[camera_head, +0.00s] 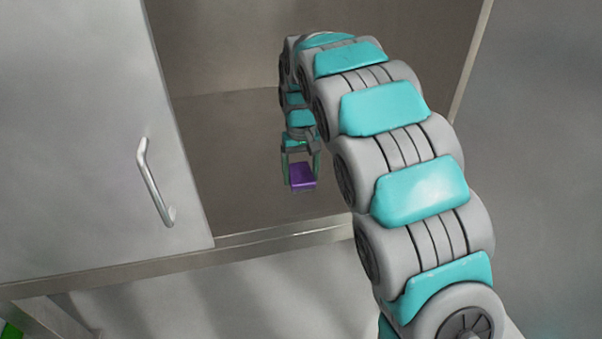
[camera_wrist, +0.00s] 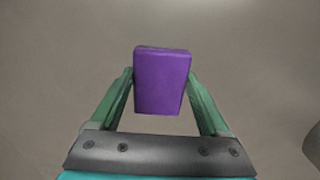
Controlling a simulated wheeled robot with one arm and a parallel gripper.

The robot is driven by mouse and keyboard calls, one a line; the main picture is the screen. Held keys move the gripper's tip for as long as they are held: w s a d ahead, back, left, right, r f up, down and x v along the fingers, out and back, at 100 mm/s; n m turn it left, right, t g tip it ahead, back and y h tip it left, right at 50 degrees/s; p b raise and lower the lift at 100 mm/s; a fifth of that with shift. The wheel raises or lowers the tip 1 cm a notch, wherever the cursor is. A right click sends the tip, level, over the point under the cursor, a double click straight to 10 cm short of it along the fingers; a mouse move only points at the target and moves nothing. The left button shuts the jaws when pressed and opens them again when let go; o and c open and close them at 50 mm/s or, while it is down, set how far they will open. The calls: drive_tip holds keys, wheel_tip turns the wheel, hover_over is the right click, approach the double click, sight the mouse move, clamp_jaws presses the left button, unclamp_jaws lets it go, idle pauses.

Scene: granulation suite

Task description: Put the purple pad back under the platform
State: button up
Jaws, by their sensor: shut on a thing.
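The purple pad (camera_head: 303,175) is a small purple block. My gripper (camera_head: 301,170) is shut on it inside an open cabinet, near the cabinet's front edge. In the wrist view the pad (camera_wrist: 162,80) sits between the two green fingers of my gripper (camera_wrist: 162,85), one finger on each side. Plain grey-brown surface shows around the pad there. I cannot tell whether the pad touches the cabinet floor (camera_head: 235,160) or hangs just above it. I cannot make out a separate platform.
The cabinet door (camera_head: 85,130) with a metal handle (camera_head: 153,182) is at the left. A metal front edge (camera_head: 270,239) runs below the opening. A grey panel (camera_head: 540,150) stands at the right. The cabinet floor left of my gripper is clear. A green thing (camera_head: 12,331) shows at bottom left.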

sight(301, 175)
drive_tip(key=shift+f, duration=0.1)
drive_tip(key=o, duration=1.3)
wheel_tip(301, 175, up, 12)
drive_tip(key=shift+p, duration=0.4)
drive_tip(key=s+d+f+m, duration=0.1)
drive_tip(key=s+d, duration=0.4)
drive_tip(key=s, duration=0.4)
drive_tip(key=s+d+f+m+g, duration=0.1)
drive_tip(key=s+d, duration=0.4)
drive_tip(key=s, duration=0.4)
drive_tip(key=s+d+m, duration=0.1)
drive_tip(key=s+d, duration=0.5)
drive_tip(key=s, duration=0.3)
drive_tip(key=s+d+f, duration=0.1)
drive_tip(key=s+f, duration=0.5)
drive_tip(key=s, duration=0.7)
drive_tip(key=shift+s+d+f+g, duration=0.15)
drive_tip(key=shift+s+g, duration=0.2)
drive_tip(key=shift+g, duration=0.05)
